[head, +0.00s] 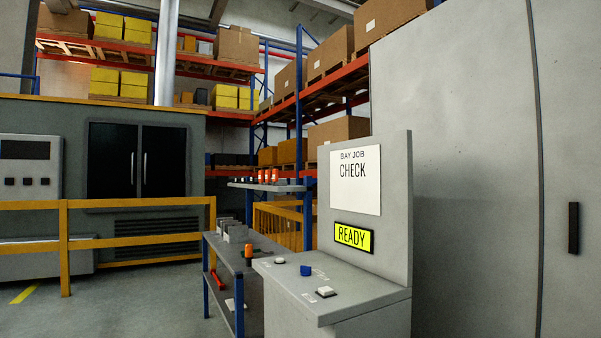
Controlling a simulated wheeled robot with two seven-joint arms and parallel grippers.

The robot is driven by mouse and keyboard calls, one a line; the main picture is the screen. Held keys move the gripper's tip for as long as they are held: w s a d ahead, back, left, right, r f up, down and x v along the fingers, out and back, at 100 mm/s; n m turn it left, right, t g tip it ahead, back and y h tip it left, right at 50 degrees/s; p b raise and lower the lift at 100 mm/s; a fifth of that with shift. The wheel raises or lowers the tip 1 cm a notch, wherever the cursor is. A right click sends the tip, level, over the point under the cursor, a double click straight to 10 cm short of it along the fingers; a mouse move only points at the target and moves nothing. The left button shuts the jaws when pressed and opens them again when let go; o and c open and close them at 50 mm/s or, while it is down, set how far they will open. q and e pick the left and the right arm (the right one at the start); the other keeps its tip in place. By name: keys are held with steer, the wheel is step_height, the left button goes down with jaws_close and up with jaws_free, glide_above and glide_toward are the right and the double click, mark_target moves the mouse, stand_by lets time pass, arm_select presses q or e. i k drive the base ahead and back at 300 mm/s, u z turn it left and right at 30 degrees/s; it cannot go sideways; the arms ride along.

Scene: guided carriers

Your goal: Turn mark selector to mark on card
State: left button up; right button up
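A grey console (340,299) stands at the centre right of the head view. The card (355,181) on its upright panel reads "BAY JOB" and "CHECK". Below the card, a yellow-green display (354,237) reads "READY". A blue knob (306,270), which looks like the mark selector, sits on the console top with small pale markings beside it. They are too small to read, and I cannot tell where the knob points. White buttons sit on either side of it, one at the back left (280,261) and one at the front (326,292). Neither of my grippers is in view.
A cart (226,256) with blue legs, holding tools and grey parts, stands left of the console. A yellow railing (110,204) runs along the left. A large grey cabinet (460,130) rises at the right. Open floor (130,305) lies at the front left.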

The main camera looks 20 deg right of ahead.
mark_target(306, 270)
steer(key=i, duration=0.8)
steer(key=z, duration=0.75)
steer(key=i, duration=0.4)
steer(key=z, duration=1)
steer(key=k, duration=1.15)
steer(key=u, duration=0.55)
steer(key=i, duration=0.9)
steer(key=u, duration=0.2)
